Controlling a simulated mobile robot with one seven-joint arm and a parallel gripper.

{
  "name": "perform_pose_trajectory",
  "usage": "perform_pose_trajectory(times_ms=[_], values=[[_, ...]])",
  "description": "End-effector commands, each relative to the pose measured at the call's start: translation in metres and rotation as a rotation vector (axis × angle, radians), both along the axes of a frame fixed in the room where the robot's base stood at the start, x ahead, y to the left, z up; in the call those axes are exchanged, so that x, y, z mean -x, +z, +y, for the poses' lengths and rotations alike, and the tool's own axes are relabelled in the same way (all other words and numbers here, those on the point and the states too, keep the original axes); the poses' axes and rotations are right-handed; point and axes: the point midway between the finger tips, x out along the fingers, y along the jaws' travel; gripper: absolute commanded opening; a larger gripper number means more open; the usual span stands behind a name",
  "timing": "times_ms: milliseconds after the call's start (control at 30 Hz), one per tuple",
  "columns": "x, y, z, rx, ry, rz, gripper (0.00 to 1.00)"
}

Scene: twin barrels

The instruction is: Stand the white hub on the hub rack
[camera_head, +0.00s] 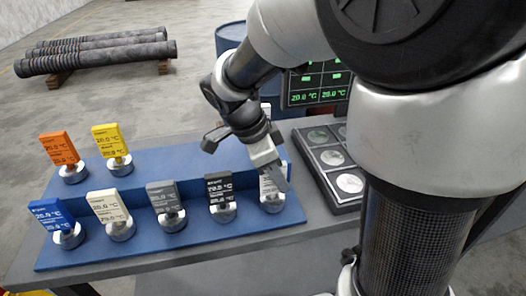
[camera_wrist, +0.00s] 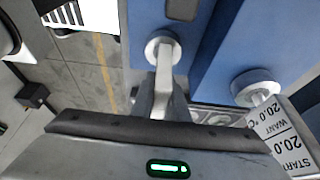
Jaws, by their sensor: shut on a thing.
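The white hub (camera_head: 273,190) is a flat labelled block at the right end of the front row, partly hidden by my gripper. My gripper (camera_head: 270,172) comes down from above and is shut on it. The hub is upright over a round metal stand (camera_head: 272,204). In the wrist view the held white hub (camera_wrist: 163,85) shows nearly edge-on, its lower end at a round stand (camera_wrist: 160,47); I cannot tell whether it is fully seated. The blue two-step hub rack (camera_head: 190,240) carries blue, cream, grey and black hubs in front, orange and yellow behind.
The black hub (camera_head: 220,192) is close left of my gripper. Another white labelled hub (camera_wrist: 280,135) stands close by in the wrist view. A dark tray (camera_head: 345,200) with several silver discs lies right of the rack. A green-lit screen (camera_head: 318,85) and blue barrel (camera_head: 230,38) are behind.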

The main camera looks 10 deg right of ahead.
Motion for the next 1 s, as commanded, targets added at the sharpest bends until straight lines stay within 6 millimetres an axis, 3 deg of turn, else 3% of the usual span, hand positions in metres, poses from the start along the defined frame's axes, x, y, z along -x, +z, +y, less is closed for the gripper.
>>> perform_pose_trajectory(times_ms=[67,100,200,567,1000], values=[[-0.001,-0.002,0.000,0.000,0.000,-0.002,0.00],[0.000,-0.002,0.000,0.000,0.000,0.000,0.21],[0.000,-0.002,0.000,0.000,0.000,0.000,0.33],[0.000,0.004,0.001,0.000,0.000,0.000,0.33],[-0.001,0.084,0.034,-0.001,0.002,-0.003,0.33]])
